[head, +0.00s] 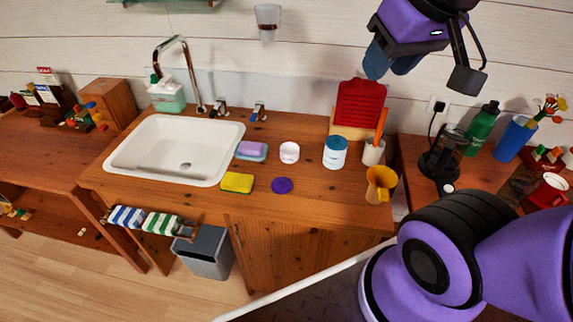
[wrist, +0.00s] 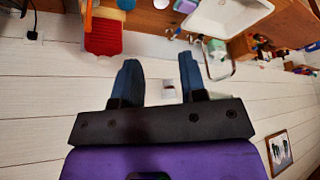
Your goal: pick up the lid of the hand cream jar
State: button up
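A small round purple lid (head: 282,185) lies flat on the wooden counter, near its front edge. An open-looking white-pink jar (head: 289,152) stands just behind it. To the right is a white jar with a blue band and blue top (head: 335,152). The frames do not clearly show which jar is the hand cream. My gripper (head: 390,68) is high at the upper right in the head view, well above the counter and far from the lid. In the wrist view my gripper (wrist: 160,82) has its two blue fingers apart with nothing held between them. The lid cannot be made out there.
A yellow sponge (head: 237,183) lies left of the lid, and a purple soap on a blue dish (head: 251,151) lies behind the sponge. The white sink (head: 174,150) is further left. A yellow cup (head: 380,185) and a white holder (head: 373,153) stand right. Counter between lid and cup is clear.

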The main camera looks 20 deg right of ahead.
jog(key=o, duration=1)
jog(key=shift+m+g+y, duration=0.3)
jog(key=shift+g+y, duration=0.2)
jog(key=shift+y, duration=0.1)
jog(key=w, duration=0.1)
jog(key=w+a+f, duration=0.1)
jog(key=w, duration=0.1)
jog(key=w+f, duration=0.1)
jog(key=w, duration=0.1)
jog(key=shift+a+f, duration=0.15)
jog(key=m+g+h, duration=0.1)
jog(key=m+g, duration=0.3)
jog(key=m, duration=0.2)
send_over(282, 178)
notch_tip(282, 178, down, 30)
jog(key=f, duration=0.1)
notch_tip(282, 178, down, 6)
jog(key=shift+w+r, duration=0.15)
jog(key=shift+f, duration=2.65)
